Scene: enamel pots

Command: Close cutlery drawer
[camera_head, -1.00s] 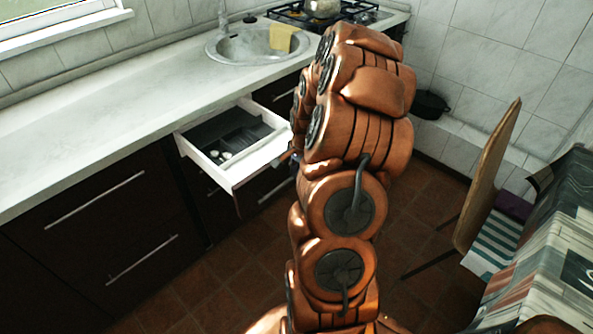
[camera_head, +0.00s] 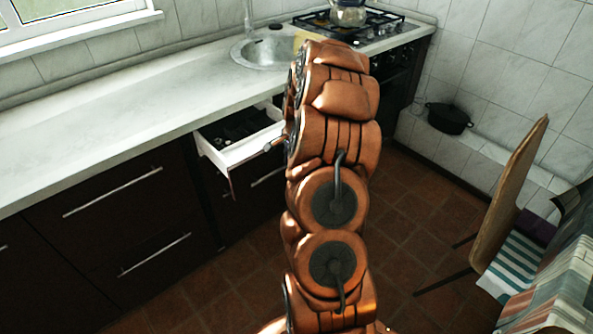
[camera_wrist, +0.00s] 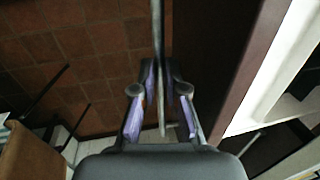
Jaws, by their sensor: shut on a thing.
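The cutlery drawer (camera_head: 240,151) is partly open below the counter, with white sides and a dark tray inside. In the wrist view, its dark brown front (camera_wrist: 215,60) and white inner side (camera_wrist: 290,75) fill the right part. Its thin metal bar handle (camera_wrist: 158,30) runs between the two fingers of my gripper (camera_wrist: 160,90), which is shut on it. In the head view, my arm hides most of my gripper and the right end of the drawer.
A pale counter (camera_head: 100,130) runs above dark cabinets with closed drawers at left. A sink (camera_head: 265,52) and a stove (camera_head: 350,27) stand behind. A wooden chair (camera_head: 508,200) and a table with a patterned cloth are at right. The tiled floor between is clear.

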